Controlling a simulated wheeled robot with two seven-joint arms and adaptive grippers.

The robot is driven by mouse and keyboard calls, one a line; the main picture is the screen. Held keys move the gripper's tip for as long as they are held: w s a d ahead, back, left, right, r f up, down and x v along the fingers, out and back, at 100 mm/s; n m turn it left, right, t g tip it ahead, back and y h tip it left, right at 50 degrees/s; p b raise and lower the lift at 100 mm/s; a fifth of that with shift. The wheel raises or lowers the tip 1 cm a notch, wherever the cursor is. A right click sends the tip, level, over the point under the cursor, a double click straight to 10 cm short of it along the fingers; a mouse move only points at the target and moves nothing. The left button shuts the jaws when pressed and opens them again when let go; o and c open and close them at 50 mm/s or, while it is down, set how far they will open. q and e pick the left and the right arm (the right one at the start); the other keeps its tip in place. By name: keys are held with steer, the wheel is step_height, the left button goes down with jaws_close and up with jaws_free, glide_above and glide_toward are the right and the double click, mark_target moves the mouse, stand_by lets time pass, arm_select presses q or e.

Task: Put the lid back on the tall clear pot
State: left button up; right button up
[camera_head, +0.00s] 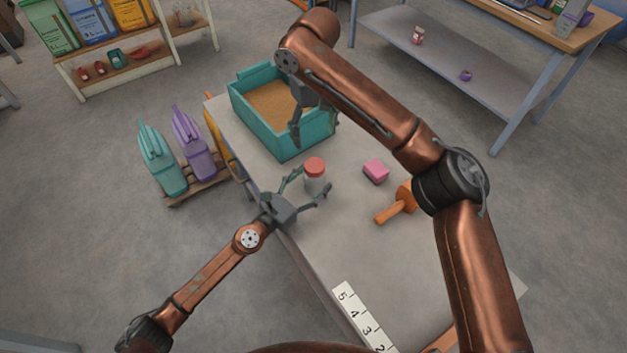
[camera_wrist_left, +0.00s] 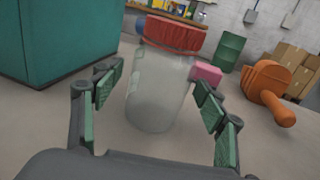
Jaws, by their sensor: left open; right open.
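The tall clear pot (camera_head: 317,185) stands upright on the grey bench, with the red lid (camera_head: 315,165) at its top. In the left wrist view the clear pot (camera_wrist_left: 158,95) is straight ahead and the red lid (camera_wrist_left: 175,35) sits over its mouth; I cannot tell whether it is fully seated. My left gripper (camera_head: 311,181) is open, its fingers on either side of the pot; in the left wrist view gaps show between the pot and the fingers. My right gripper (camera_head: 314,126) is open and empty by the teal bin's near right side.
The teal bin (camera_head: 283,146) of brown grain stands behind the pot. A pink block (camera_head: 376,171) and an orange scoop (camera_head: 396,206) lie to its right. A numbered white strip (camera_head: 360,316) lies at the front edge.

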arm_select(q)
steer(key=shift+f, duration=0.1)
steer(key=v, duration=1.2)
